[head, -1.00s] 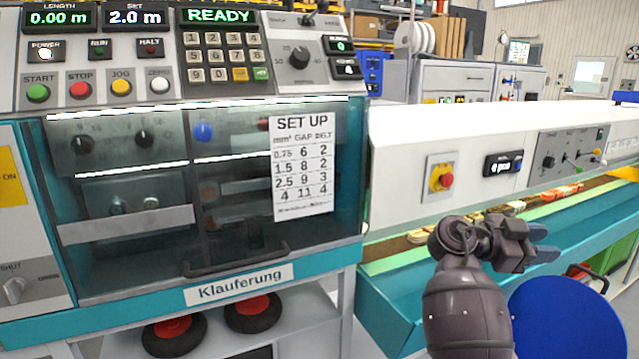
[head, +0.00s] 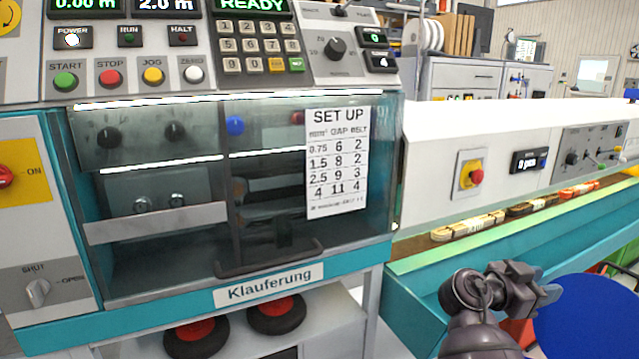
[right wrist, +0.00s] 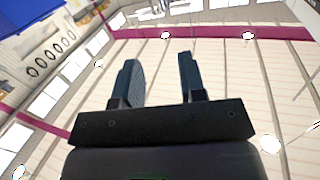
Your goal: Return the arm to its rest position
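My right arm comes up at the lower right of the head view. Its gripper (head: 538,292) is in front of the teal trough of the machine, beside a blue disc (head: 588,318). In the right wrist view the two fingers (right wrist: 160,80) stand apart with nothing between them, and only the wall and ceiling of the hall show behind. My left gripper is in neither view.
The cutting machine labelled Klauferung (head: 268,287) stands close in front, its clear guard (head: 150,180) down. A green-edged trough (head: 420,262) with several cable bundles (head: 468,226) runs to the right. Black-and-red wheels (head: 196,333) lie on the shelf below.

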